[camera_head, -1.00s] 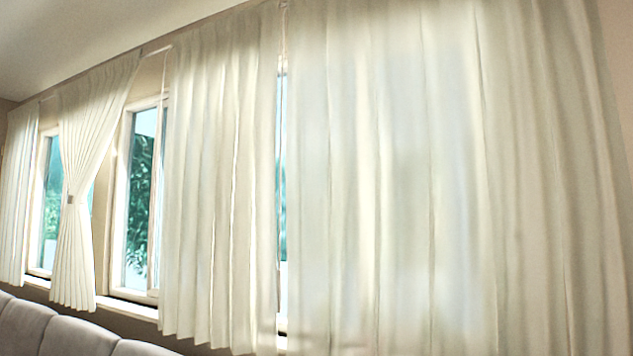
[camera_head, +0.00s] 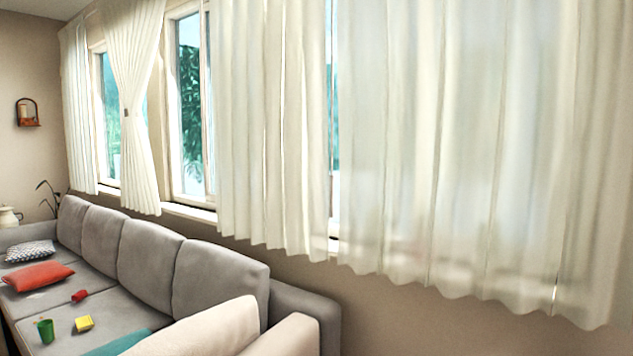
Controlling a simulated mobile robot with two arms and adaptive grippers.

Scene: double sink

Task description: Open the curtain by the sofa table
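A wide cream curtain (camera_head: 450,150) hangs at the right over the window, its hem falling below the sill. A second cream curtain panel (camera_head: 265,130) hangs to its left, with a narrow gap showing window glass between them. Farther left, one curtain (camera_head: 135,105) is gathered at its middle by a tie, and another (camera_head: 77,110) hangs at the far end. No sofa table can be made out. Neither of my grippers is in view.
A grey sofa (camera_head: 215,285) stands along the window wall, with a red pillow (camera_head: 38,276), a patterned pillow (camera_head: 30,251), a green cup (camera_head: 45,331), a yellow block (camera_head: 84,323) and a small red item (camera_head: 79,296) on it. A beige seat back (camera_head: 210,325) is in front.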

